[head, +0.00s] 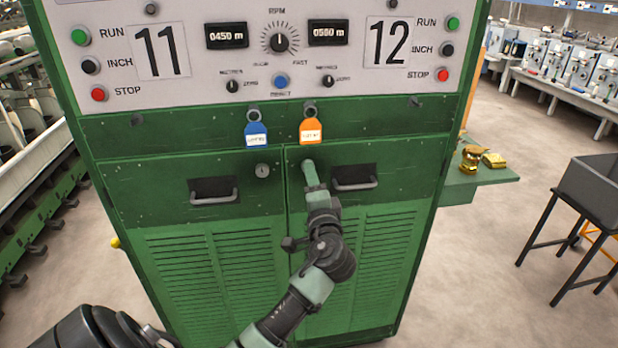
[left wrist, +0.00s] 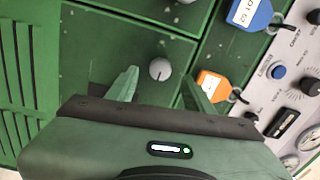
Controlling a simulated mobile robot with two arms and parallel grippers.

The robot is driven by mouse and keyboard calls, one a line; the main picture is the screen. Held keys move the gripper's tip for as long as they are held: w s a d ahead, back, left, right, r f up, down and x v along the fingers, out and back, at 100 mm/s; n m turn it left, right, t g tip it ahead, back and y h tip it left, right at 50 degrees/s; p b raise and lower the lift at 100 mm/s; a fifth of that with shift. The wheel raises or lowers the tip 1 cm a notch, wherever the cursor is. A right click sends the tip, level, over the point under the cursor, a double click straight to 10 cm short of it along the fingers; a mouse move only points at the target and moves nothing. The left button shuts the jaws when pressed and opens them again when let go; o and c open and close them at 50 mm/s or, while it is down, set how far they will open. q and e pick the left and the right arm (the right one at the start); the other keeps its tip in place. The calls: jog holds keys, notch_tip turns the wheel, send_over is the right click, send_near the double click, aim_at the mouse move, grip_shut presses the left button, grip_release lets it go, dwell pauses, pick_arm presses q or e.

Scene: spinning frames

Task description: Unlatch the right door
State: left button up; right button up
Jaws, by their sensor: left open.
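The right door (head: 385,230) of the green cabinet is closed, with a black recessed pull handle (head: 354,180) near its top. Its round grey latch knob (left wrist: 160,69) shows in the left wrist view, with a dark line on its face. My left gripper (head: 309,168) is at the upper inner corner of this door and hides the knob in the head view. In the left wrist view my left gripper (left wrist: 160,88) is open, its two green fingers on either side of the knob. I cannot tell whether they touch it. My right gripper is not in view.
The left door (head: 210,240) is closed, with its own knob (head: 262,170) and handle (head: 213,191). A blue tag (head: 256,134) and an orange tag (head: 311,131) hang just above the doors. A green side shelf (head: 485,178) holds brass pieces.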

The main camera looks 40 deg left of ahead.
pick_arm(q)
jog(key=v, duration=0.2)
jog(key=shift+s+d, duration=0.3)
